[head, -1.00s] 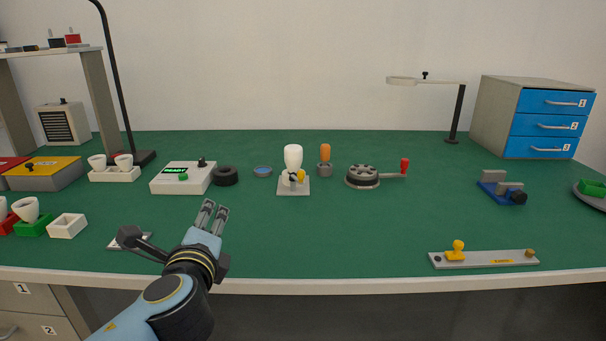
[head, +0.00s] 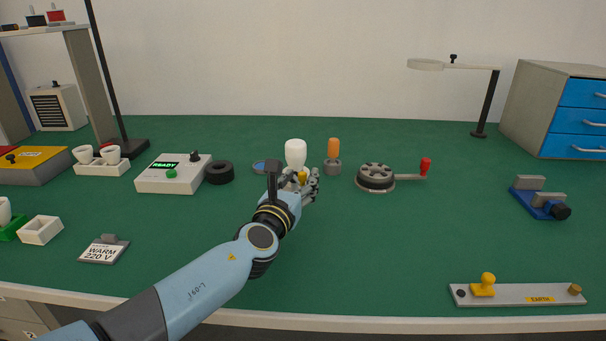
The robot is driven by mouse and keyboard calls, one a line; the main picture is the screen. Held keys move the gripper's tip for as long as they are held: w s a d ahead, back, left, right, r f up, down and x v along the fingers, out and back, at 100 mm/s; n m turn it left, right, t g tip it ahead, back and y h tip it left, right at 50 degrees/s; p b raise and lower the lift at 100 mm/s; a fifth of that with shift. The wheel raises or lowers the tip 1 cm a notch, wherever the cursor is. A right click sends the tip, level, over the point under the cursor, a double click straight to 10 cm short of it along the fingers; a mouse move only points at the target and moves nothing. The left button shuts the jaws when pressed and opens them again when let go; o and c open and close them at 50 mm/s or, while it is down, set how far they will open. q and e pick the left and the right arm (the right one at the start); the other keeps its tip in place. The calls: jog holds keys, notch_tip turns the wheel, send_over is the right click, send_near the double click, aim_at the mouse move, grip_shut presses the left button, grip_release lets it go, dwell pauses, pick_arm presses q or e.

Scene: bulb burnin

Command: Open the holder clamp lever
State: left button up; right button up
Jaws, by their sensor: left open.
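The bulb holder stands near the middle of the green bench with a white bulb (head: 295,152) upright in it. A small part of its yellow clamp lever (head: 302,177) shows between my gripper's fingers. My left gripper (head: 312,181) is open at the front right of the holder, close around the lever. Whether it touches the lever cannot be told. My gripper and wrist hide most of the holder's base. My right gripper is not in view.
An orange-handled tool in a grey stand (head: 333,160) is just right of the holder. A round grey device with a red-knobbed crank (head: 376,176) stands further right. A blue dish (head: 261,166), a black ring (head: 219,172) and a READY box (head: 172,174) are left. The front middle bench is clear.

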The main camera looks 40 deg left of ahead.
pick_arm(q)
jog(key=shift+x, duration=1.15)
jog(key=shift+c, duration=1.1)
jog(key=c, duration=0.5)
grip_shut()
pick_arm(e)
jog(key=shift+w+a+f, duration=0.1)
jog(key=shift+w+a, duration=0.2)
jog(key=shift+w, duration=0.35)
